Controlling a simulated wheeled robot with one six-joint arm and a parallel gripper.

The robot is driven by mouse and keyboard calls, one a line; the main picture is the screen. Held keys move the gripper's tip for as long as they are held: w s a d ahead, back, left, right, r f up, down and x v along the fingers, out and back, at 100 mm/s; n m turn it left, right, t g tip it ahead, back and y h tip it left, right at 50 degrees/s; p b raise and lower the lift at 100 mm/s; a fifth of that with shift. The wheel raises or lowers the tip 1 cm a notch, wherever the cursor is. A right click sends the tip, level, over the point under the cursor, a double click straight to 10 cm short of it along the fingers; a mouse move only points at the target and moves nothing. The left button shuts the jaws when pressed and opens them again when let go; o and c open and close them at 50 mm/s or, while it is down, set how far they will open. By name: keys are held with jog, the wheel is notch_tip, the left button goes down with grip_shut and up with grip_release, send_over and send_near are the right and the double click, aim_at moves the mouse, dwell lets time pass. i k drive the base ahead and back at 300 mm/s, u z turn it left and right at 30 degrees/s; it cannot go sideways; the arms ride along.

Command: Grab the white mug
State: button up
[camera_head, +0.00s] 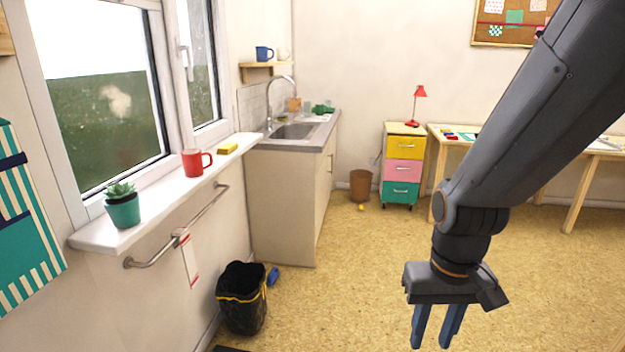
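A small white mug (283,54) stands on the wooden wall shelf (262,66) above the sink, at the back of the room. It is pale against the pale wall, and its handle is hard to make out. A blue mug (264,54) stands on the same shelf to its left. My gripper (431,343) hangs pointing down at the lower right, in the foreground, far from the shelf. Its two blue fingers are apart with nothing seen between them; the lowest part is close to the frame's bottom edge.
A red mug (193,163), a potted plant (122,208) and a yellow sponge (228,148) are on the windowsill. A sink counter (284,193), a black-lined bin (243,298) and a drawer unit (402,170) stand around. Open floor (340,260) lies between.

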aim_at(280, 52)
jog(key=i, duration=3.3)
jog(key=u, duration=0.7)
